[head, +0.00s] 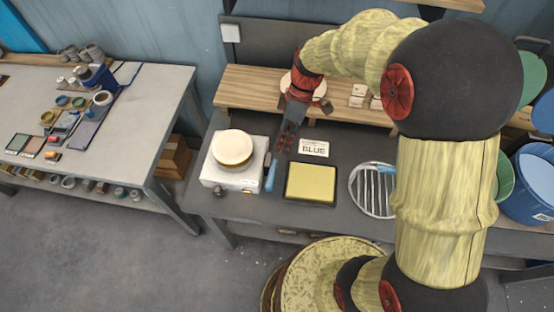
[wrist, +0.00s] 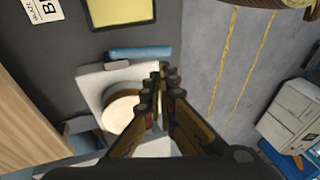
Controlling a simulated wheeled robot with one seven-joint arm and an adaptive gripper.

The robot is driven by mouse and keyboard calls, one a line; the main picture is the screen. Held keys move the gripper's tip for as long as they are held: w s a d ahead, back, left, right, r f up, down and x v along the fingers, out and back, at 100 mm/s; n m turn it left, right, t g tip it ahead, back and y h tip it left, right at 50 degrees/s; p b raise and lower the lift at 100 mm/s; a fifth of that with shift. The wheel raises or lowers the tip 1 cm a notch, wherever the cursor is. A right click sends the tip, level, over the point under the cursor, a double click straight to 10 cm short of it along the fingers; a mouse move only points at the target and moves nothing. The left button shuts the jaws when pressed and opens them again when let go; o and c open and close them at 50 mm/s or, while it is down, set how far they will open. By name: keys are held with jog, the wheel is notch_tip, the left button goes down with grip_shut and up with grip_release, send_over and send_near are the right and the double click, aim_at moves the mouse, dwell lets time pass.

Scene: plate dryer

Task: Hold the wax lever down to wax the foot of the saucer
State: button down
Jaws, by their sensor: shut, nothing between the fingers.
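A white box-shaped waxing machine (head: 226,179) stands at the left of the dark table. A pale round piece (head: 233,147), which looks like the saucer, lies on its top; it also shows in the wrist view (wrist: 122,114), partly hidden by my fingers. The blue wax lever (head: 270,176) is at the machine's right side; it also shows in the wrist view (wrist: 140,52). My gripper (head: 283,148) is shut and empty, pointing down behind the lever and to the right of the saucer. In the wrist view its fingertips (wrist: 162,78) meet, apart from the lever in the picture.
A yellow pad in a dark tray (head: 311,183) lies right of the lever, with a BLUE card (head: 313,148) behind it. A round wire rack (head: 369,191) is farther right. A wooden shelf (head: 245,88) runs along the back. A grey side table (head: 120,145) stands left across a gap.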

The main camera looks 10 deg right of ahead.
aim_at(272, 183)
jog(key=b+x, duration=0.1)
jog(key=x, duration=1.2)
jog(key=shift+f, duration=0.15)
jog(key=shift+f+b, duration=0.1)
jog(key=shift+b, duration=0.2)
jog(key=shift+s+a+f+t+b, duration=0.1)
jog(key=shift+s+f+t+b, duration=0.1)
jog(key=shift+t+b, duration=0.2)
jog(key=shift+s+f, duration=0.1)
jog(key=shift+f, duration=0.05)
jog(key=f+t+b, duration=0.1)
jog(key=s+h+b, duration=0.1)
jog(key=shift+a+f+t+b, duration=0.2)
jog(key=shift+f+t+b, duration=0.15)
jog(key=shift+t+b, duration=0.05)
jog(key=f+t+b, duration=0.1)
jog(key=f+b, duration=0.1)
jog(key=shift+s+a+n+t+h+b, duration=0.15)
jog(key=shift+s+n+t+h+b, duration=0.15)
jog(key=shift+s+t+b, duration=0.1)
jog(key=shift+s+f+b, duration=0.1)
jog(key=shift+f+b, duration=1.1)
jog(key=shift+b, duration=0.05)
jog(key=shift+s+f, duration=0.1)
